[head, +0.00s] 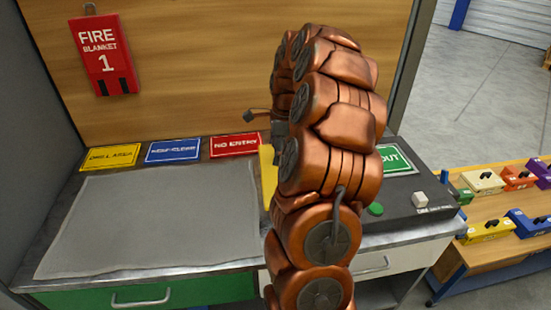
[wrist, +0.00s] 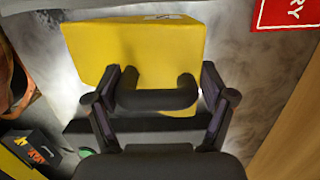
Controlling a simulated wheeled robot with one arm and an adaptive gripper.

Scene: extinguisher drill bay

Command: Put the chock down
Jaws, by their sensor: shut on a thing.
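The yellow chock (wrist: 130,45) with a black bar handle (wrist: 155,98) fills the upper middle of the wrist view. My gripper (wrist: 158,88) is shut on it, with one dark finger at each end of the handle. In the head view, a strip of the yellow chock (head: 267,178) shows behind my copper arm, right of the grey mat and near the back of the bench. My arm hides the rest of it and most of the gripper. I cannot tell whether its underside touches the bench.
A grey mat (head: 150,225) covers the bench's left part, with its surface clear. Yellow, blue and red NO ENTRY (head: 236,145) signs lie behind it. A dark control box (head: 415,200) with buttons stands right. Coloured blocks sit on a wooden table (head: 480,262) further right.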

